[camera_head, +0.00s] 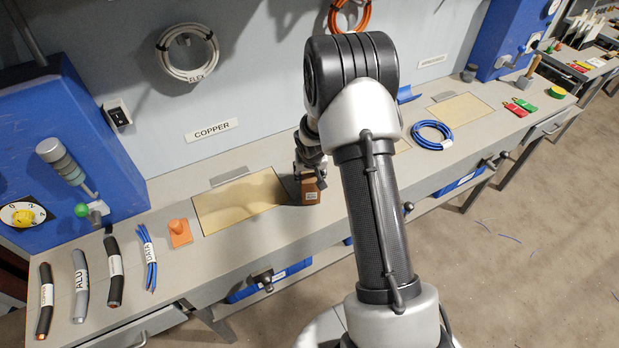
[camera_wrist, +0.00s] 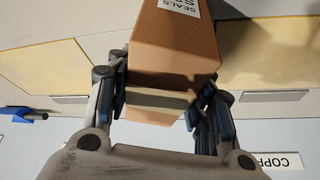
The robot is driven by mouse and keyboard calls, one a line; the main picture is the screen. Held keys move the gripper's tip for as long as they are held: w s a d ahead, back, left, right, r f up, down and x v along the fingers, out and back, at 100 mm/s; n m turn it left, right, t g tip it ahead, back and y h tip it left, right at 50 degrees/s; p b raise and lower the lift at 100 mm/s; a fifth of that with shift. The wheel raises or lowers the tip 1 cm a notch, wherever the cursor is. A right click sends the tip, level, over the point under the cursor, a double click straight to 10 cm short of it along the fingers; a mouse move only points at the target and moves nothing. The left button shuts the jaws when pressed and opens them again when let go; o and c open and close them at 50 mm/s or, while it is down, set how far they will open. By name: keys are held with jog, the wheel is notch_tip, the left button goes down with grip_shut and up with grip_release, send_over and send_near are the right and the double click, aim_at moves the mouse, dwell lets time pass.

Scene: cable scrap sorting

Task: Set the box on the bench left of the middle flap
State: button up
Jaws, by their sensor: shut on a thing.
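The box (camera_head: 311,192) is brown cardboard with a white label; it fills the middle of the wrist view (camera_wrist: 175,45), where the label reads SEALS. My gripper (camera_head: 309,172) is shut on it, with one finger on each side in the wrist view (camera_wrist: 161,100). The box is over the bench (camera_head: 290,228), just right of the left flap (camera_head: 240,203). I cannot tell whether its underside touches the bench. The middle flap (camera_head: 402,146) is mostly hidden behind my arm in the head view; a tan panel shows left of the box in the wrist view (camera_wrist: 45,68).
An orange stamp-like object (camera_head: 180,233) stands left of the left flap. Several cable pieces (camera_head: 115,268) lie at the bench's left end. A blue cable coil (camera_head: 432,135) lies right of the middle flap, before the right flap (camera_head: 460,111). Bare bench surrounds the box.

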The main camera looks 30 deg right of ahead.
jog(key=shift+w+f, duration=0.1)
jog(key=shift+f, duration=0.4)
jog(key=shift+f+b, duration=0.2)
jog(key=shift+b, duration=0.1)
jog(key=o, duration=1.3)
